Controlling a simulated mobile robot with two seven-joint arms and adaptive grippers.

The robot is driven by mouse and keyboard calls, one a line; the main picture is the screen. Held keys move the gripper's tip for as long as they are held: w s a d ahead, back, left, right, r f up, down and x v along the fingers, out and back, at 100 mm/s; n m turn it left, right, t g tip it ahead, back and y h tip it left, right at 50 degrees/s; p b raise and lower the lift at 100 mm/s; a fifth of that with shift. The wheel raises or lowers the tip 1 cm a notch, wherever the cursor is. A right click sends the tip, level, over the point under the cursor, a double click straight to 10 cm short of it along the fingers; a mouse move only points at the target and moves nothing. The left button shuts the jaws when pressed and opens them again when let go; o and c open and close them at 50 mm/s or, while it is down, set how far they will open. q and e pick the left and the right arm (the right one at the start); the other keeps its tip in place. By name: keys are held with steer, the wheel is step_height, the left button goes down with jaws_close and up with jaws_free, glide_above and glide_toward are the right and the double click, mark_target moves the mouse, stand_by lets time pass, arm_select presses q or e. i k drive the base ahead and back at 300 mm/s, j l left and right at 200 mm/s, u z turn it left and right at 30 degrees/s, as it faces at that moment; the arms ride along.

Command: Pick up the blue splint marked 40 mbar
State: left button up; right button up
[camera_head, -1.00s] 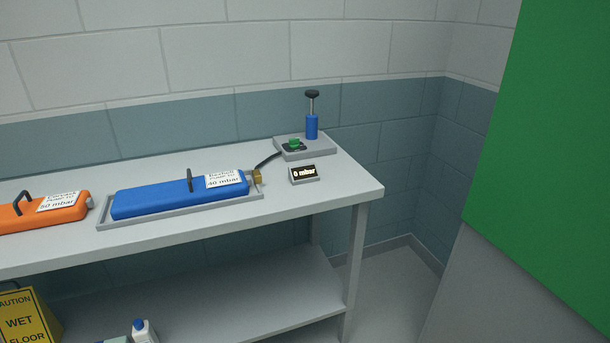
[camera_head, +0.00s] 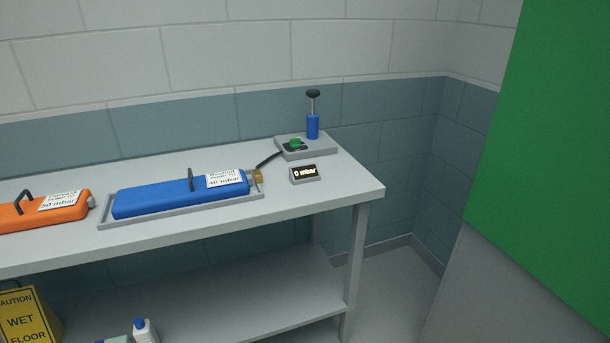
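The blue splint (camera_head: 160,199) lies in a shallow grey tray (camera_head: 224,201) on the table. Its white label reads 40 mbar, and a black handle (camera_head: 191,180) stands up from its top. A brass-coloured fitting (camera_head: 258,176) is at its right end, with a dark hose running from there to the pump base. Neither of my grippers is in view.
On the grey table (camera_head: 330,204), an orange splint (camera_head: 50,213) marked 50 mbar lies at left. A pump (camera_head: 313,126) on a grey base and a display (camera_head: 305,173) reading 0 mbar stand at right. A green panel (camera_head: 555,150) fills the right side. A yellow wet-floor sign (camera_head: 25,318) and a bottle (camera_head: 144,332) are below.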

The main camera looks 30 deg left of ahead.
mark_target(131, 202)
steer(key=u, duration=1.6)
steer(key=i+l+u, duration=0.25)
steer(key=l+u, duration=0.25)
steer(key=l, duration=0.2)
